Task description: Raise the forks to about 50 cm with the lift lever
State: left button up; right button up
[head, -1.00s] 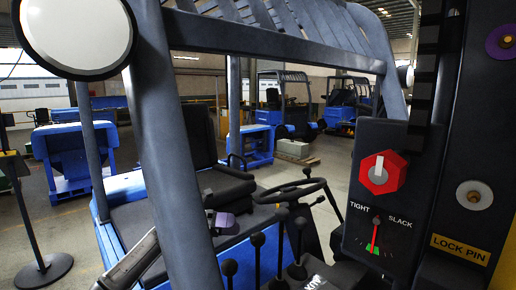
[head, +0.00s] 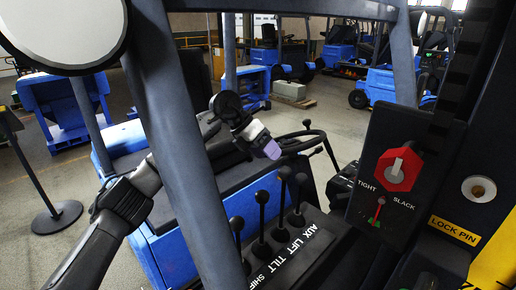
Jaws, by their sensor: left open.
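The lift lever (head: 285,174) is a thin black stick with a round knob, second from the far end of a row of levers. Its base stands beside the word LIFT on the black lever panel (head: 325,240). It looks close to upright. My left gripper (head: 273,151), grey with a pale purple tip, is open and empty. In the picture it is just above and left of the lift knob, apart from it; the depth between them is hard to judge. My right gripper is not in view. The forks are not in view.
The AUX lever (head: 300,180) stands close beside the lift lever, with the tilt lever (head: 262,198) and shift lever (head: 237,224) nearer. The steering wheel (head: 318,138) is behind. A thick dark post (head: 180,150) crosses in front of my left arm. A red knob (head: 397,170) is at right.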

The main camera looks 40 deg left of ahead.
aim_at(281, 168)
pick_arm(q)
jog(key=b+x, duration=0.1)
jog(key=x, duration=0.4)
jog(key=shift+w+f, duration=0.1)
jog(key=shift+x, duration=1.15)
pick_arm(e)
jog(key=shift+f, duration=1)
pick_arm(q)
jog(key=c, duration=0.8)
